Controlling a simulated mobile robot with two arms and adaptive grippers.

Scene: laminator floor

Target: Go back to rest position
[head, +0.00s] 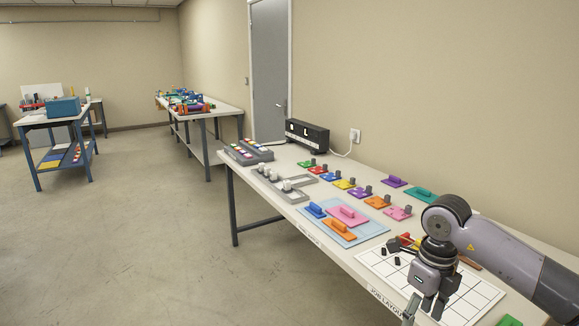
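My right arm comes in from the right edge, and its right gripper (433,304) points down over the white gridded sheet (385,266) at the near end of the long table. Its two dark fingers look slightly apart, with nothing visible between them. The gripper and wrist hide part of the sheet.
The long table (293,190) carries colored blocks, a blue board (372,229) with colored pieces, grey trays (249,152) and a black box (307,135). Small dark and colored pieces lie by the wrist. The floor (150,240) left of the table is clear.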

